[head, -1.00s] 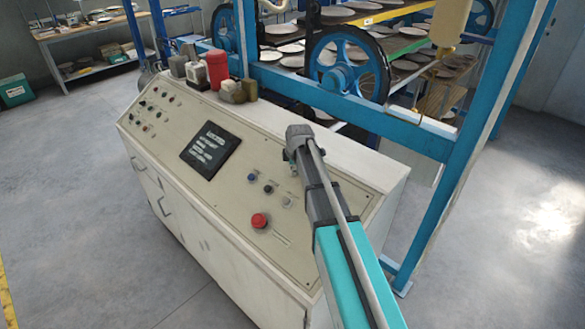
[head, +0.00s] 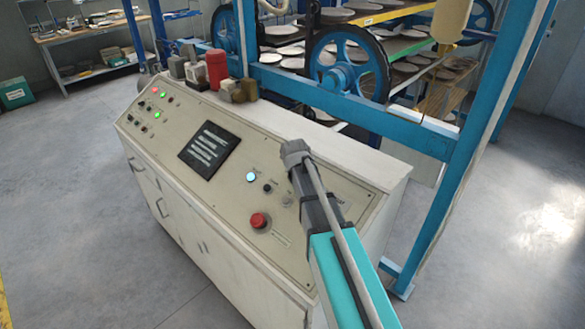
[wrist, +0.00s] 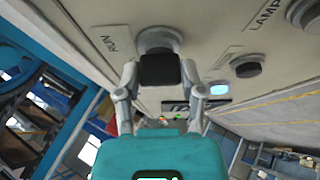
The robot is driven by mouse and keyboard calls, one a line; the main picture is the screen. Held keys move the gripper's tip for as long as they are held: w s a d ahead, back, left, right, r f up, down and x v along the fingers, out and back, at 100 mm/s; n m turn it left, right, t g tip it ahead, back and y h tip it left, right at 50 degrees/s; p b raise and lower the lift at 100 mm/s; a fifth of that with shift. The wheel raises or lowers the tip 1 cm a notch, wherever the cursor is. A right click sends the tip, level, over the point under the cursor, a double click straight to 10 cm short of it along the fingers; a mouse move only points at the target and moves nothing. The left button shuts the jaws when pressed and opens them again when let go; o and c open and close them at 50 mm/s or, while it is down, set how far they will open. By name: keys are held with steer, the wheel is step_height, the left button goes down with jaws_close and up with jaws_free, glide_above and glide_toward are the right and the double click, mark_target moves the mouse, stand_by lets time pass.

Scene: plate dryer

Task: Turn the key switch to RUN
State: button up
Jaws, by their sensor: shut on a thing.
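The key switch (wrist: 158,40) shows in the wrist view as a round silver collar on the cream panel with a dark key grip standing out from it. A RUN label (wrist: 118,45) is printed beside it. My gripper (wrist: 160,72) has one finger on each side of the dark key grip and is shut on it. In the head view my gripper (head: 297,152) reaches over the right part of the control console (head: 330,150) and hides the key switch.
A red mushroom button (head: 259,221), a lit blue button (head: 251,177) and a black button (head: 267,188) sit left of my gripper. Green and red lamps glow at the panel's far left. A blue frame (head: 440,190) stands behind and right of the console.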

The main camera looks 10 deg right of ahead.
steer(key=shift+m, duration=0.4)
steer(key=o, duration=1.1)
steer(key=shift+o, duration=0.2)
steer(key=shift+n, duration=0.6)
